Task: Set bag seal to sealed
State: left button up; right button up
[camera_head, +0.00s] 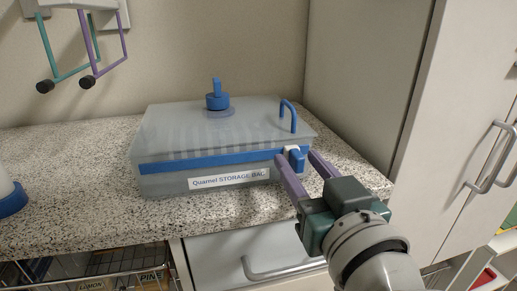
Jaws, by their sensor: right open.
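The storage bag (225,125) is a grey-blue translucent box-like bag lying on the speckled counter. A blue seal strip (205,161) runs along its front, above a white label. A blue and white slider (296,158) sits at the strip's right end. A blue valve (217,98) stands on top, and a blue hook-shaped loop (288,113) rises at the right. My right gripper (300,160) is open, with one purple finger on each side of the slider. I cannot tell whether the fingers touch it. My left gripper is not in view.
The counter (85,205) is clear to the left of the bag. A white and blue container (10,195) is cut off at the left edge. A rack with teal and purple arms (75,50) hangs at upper left. A drawer handle (280,270) is below, and cabinet doors stand at right.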

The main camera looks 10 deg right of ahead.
jog(key=shift+c, duration=0.2)
grip_shut()
dwell(1.1)
